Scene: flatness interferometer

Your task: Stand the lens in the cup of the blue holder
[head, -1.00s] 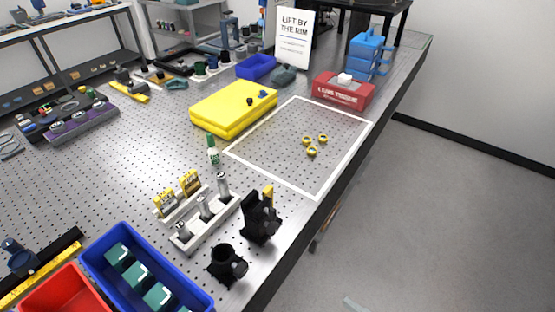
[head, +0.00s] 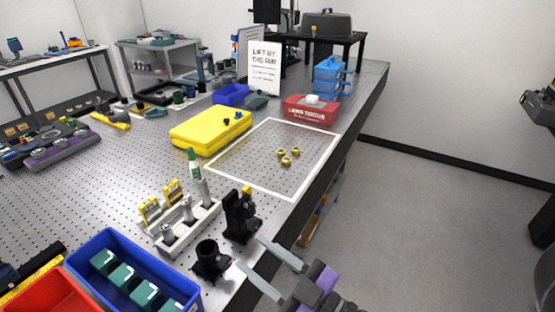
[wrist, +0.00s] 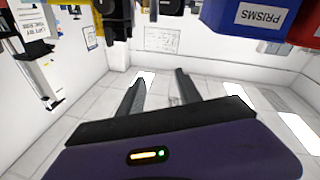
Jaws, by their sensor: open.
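Several small brass-yellow rings (head: 286,162) lie flat inside the white-outlined area of the bench; they may be rimmed lenses, but they are too small to tell. On the yellow case (head: 205,130) stand a small blue piece (head: 238,115) and a dark one; I cannot tell whether the blue one is the cupped holder. My gripper (head: 252,252) is open and empty at the bench's near right edge, beside the black mounts and well short of the rings. Its two fingers also show in the wrist view (wrist: 160,76), with nothing between them.
Black mounts (head: 240,217) and a white rack (head: 182,228) of metal posts stand near my gripper. A blue bin (head: 130,275) is at lower left. A red box (head: 311,108) and blue stacked trays (head: 332,75) stand behind the outlined area.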

